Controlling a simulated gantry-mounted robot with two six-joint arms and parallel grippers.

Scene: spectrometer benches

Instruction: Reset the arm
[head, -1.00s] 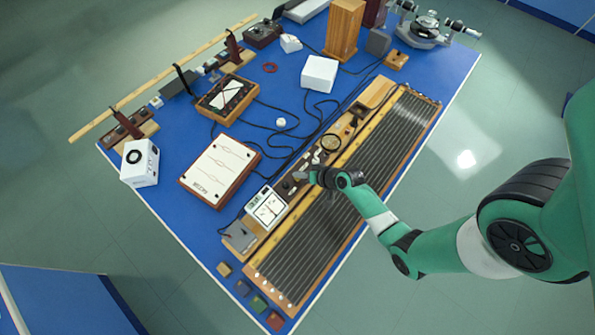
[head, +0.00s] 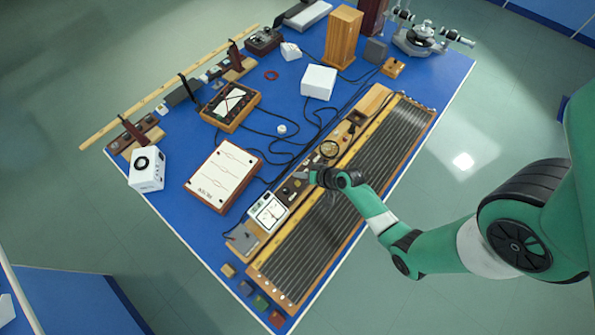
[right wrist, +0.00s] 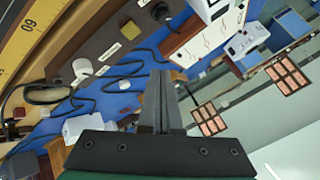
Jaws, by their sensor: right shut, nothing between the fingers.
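My right arm comes in from the right in the head view. Its gripper (head: 312,176) is over the near part of the bench, by the strip of small parts between the white meter (head: 268,212) and the long ridged board (head: 325,235). In the right wrist view the two fingers (right wrist: 160,98) are together and empty, with the bench edge and room behind them. My left gripper is not in view.
The blue bench (head: 185,214) holds a white-topped box (head: 222,175), a white cube (head: 146,169), a white box (head: 319,82), a wooden block (head: 343,37) and loose black cables. Several small coloured blocks (head: 261,302) lie at the front edge. Open floor (head: 480,130) lies to the right.

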